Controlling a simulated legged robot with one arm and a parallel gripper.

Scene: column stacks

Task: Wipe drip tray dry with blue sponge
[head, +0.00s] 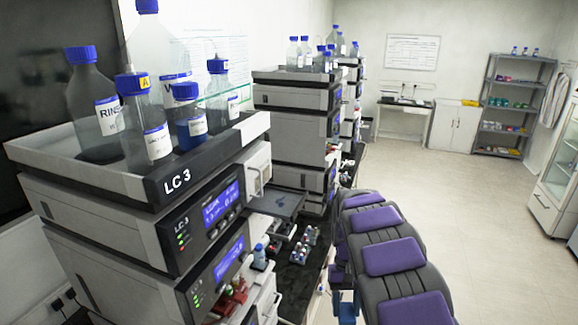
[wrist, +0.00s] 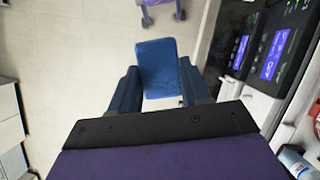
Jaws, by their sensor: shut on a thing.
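The blue sponge (wrist: 157,60) is a flat blue block in the wrist view. My gripper (wrist: 158,82) is shut on it, with one blue finger on each side. The sponge sticks out past the fingertips, over the pale floor in that view. In the head view my arm reaches down in front of the bench, and I cannot clearly tell the sponge from the blue fingers there. A flat grey tray (head: 276,203), which looks like the drip tray, juts out of the instrument stacks beyond LC 3. My gripper is apart from it. I cannot tell whether it is wet.
The LC 3 stack (head: 118,238) stands at the left, with several blue-capped bottles in its top tray (head: 80,165). Small bottles and vials (head: 304,245) stand low by the bench edge. A second stack (head: 292,125) is behind. The floor (head: 490,230) at right is clear.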

